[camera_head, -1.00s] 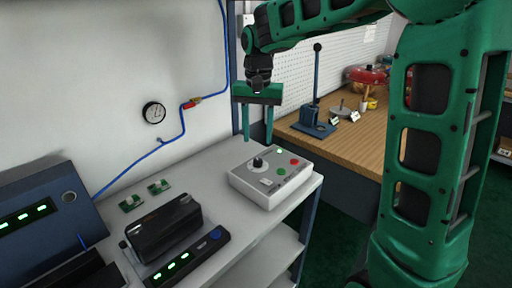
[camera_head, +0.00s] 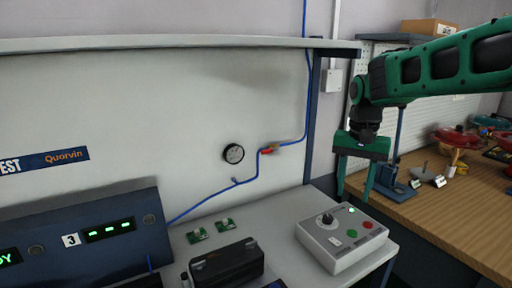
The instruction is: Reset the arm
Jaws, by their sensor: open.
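My gripper (camera_head: 354,188) hangs at the right of the head view, pointing down with its two green fingers apart and nothing between them. It is above the right rear part of the grey control box (camera_head: 334,254), and the near finger appears just behind or beside the box; I cannot tell the exact gap. The box has a black knob (camera_head: 327,219), a lit green lamp, and green and red buttons. My green arm reaches in from the upper right.
A gauge (camera_head: 233,153) and blue hose with a red valve (camera_head: 267,151) are on the wall. A blue test station (camera_head: 90,240) stands left. A wooden bench (camera_head: 440,210) holds a press and other items.

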